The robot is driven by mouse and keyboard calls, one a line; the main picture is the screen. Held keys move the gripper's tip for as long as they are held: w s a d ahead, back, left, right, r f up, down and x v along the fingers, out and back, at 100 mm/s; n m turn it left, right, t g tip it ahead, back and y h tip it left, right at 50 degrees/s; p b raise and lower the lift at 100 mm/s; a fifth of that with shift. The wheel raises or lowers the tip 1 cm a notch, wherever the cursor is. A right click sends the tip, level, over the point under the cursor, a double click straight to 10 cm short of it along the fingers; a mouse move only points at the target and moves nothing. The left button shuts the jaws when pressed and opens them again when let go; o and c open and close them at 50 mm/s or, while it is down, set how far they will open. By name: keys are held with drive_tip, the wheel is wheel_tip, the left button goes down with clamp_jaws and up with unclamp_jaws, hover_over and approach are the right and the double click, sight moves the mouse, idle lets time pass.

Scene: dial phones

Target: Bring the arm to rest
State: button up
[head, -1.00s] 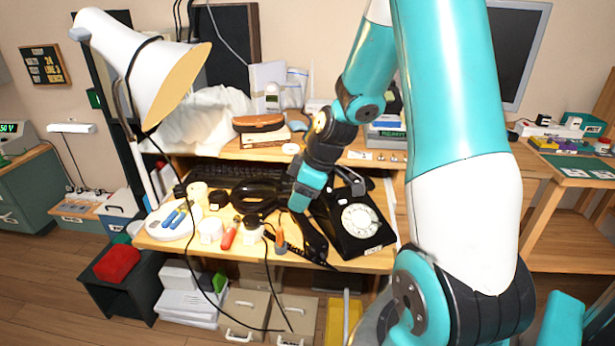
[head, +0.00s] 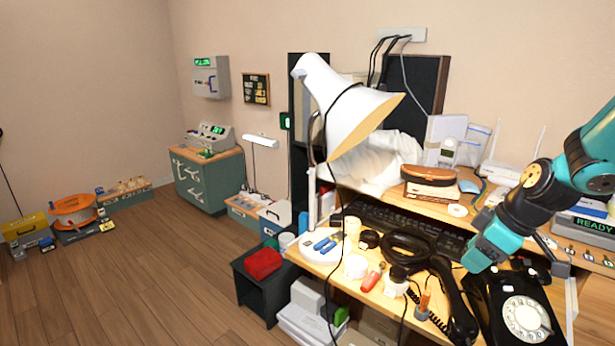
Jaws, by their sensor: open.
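My arm (head: 527,203) reaches in from the right edge of the head view, its teal wrist end low over the desk. My gripper (head: 553,262) is a small dark shape to the right of that wrist end, above the black dial phone (head: 525,318). It is open, and I see nothing held in it. Its fingers are hard to make out against the dark phone. The black handset (head: 455,302) lies on the desk, left of the phone and apart from it. The frame cuts off the phone's lower edge.
A white desk lamp (head: 345,105) rises at the desk's left side. A black keyboard (head: 410,226), a coiled black cable and small tools crowd the desk. The wooden floor (head: 140,290) further left is clear.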

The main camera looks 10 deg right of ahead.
drive_tip(key=s+a+r+g+y, duration=0.1)
drive_tip(key=s+a+r, duration=0.15)
drive_tip(key=a, duration=0.55)
drive_tip(key=s+a+r, duration=0.1)
drive_tip(key=a+r, duration=0.3)
drive_tip(key=a, duration=0.4)
drive_tip(key=s+a+r+g, duration=0.2)
drive_tip(key=s+a+r, duration=0.1)
drive_tip(key=s+a, duration=0.9)
drive_tip(key=a+r+p+v, duration=0.1)
drive_tip(key=a+p+v, duration=0.1)
drive_tip(key=p+v, duration=1)
drive_tip(key=shift+s+a+m+g, duration=0.25)
drive_tip(key=shift+a+m+g, duration=0.05)
drive_tip(key=shift+r, duration=0.15)
